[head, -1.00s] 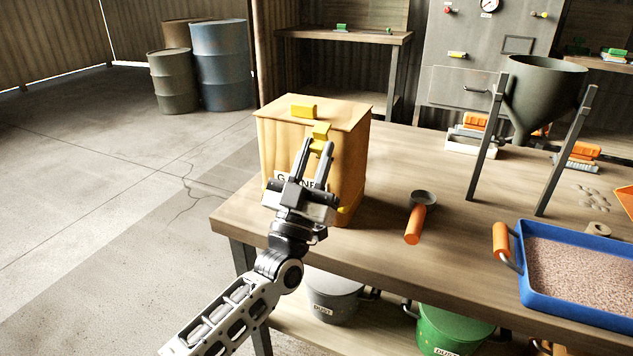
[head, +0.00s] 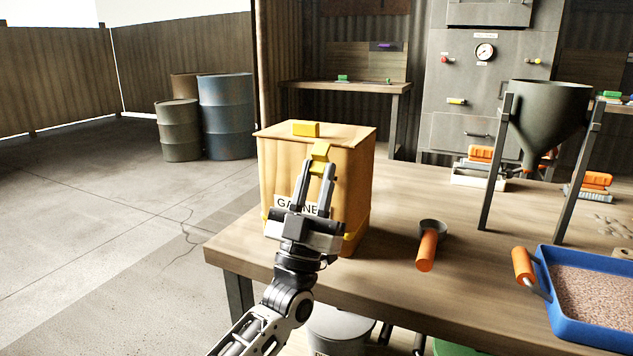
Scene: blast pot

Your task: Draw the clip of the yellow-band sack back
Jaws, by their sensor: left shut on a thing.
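The yellow-band sack (head: 280,175) is a tan, box-like sack with a partly covered label, standing at the left end of the workbench. A yellow band (head: 349,238) shows low on its right side. The yellow clip (head: 320,151) sits at the top front edge of the sack. My left gripper (head: 316,167) is in front of the sack with its fingers pointing up, shut on the lower part of the clip, which the fingers partly hide. A separate yellow block (head: 306,129) lies on the sack's top. My right gripper is out of view.
On the workbench (head: 390,200), an orange-handled scoop (head: 427,250) lies right of the sack. A grey hopper on legs (head: 545,110) and a blue tray of grains (head: 560,330) stand farther right. Drums (head: 225,117) stand on the floor at the back left.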

